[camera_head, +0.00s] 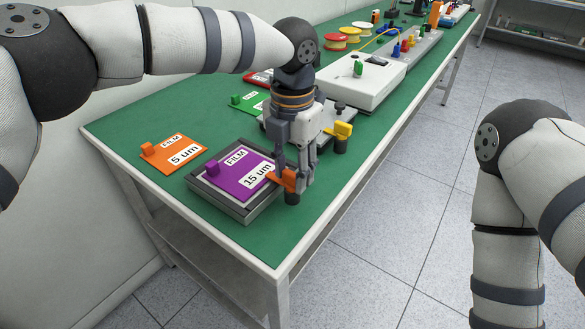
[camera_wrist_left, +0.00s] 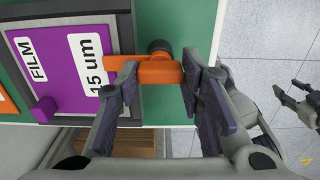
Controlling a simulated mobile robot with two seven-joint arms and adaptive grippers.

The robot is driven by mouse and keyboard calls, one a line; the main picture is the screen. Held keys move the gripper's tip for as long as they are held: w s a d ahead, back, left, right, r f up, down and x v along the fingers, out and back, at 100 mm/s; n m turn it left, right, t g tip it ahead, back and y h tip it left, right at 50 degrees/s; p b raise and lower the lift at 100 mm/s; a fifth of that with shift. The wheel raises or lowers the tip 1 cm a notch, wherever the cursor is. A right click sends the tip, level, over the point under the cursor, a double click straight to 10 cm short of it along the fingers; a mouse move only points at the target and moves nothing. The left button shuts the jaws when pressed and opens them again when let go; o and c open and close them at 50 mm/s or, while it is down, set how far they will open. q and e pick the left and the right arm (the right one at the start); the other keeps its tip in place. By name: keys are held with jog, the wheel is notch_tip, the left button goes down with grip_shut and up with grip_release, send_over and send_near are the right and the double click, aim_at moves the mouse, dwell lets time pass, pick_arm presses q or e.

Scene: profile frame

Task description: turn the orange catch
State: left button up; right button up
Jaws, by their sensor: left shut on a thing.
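The orange catch (camera_head: 288,180) sits on a dark round post at the right side of the grey frame (camera_head: 214,202). It also shows in the left wrist view (camera_wrist_left: 157,71), where its arm reaches left over the frame's edge, by the purple film card (camera_head: 228,180). My left gripper (camera_head: 293,184) points down at the catch, with one finger on each side, shut on it. The fingers hide part of the catch in the head view. My right gripper (camera_wrist_left: 295,97) shows small at the right edge of the left wrist view, fingers apart and empty, over the floor.
An orange film card (camera_head: 172,154) lies left of the frame on the green bench (camera_head: 140,120). A second unit with a yellow catch (camera_head: 343,130) stands behind my left gripper. A white device (camera_head: 362,85) and yellow and red spools are farther back.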

aim_at(292, 173)
pick_arm(q)
jog(key=shift+f, duration=0.1)
dwell(0.4)
jog(key=o, duration=1.2)
jog(key=shift+c, duration=0.2)
notch_tip(292, 173, up, 12)
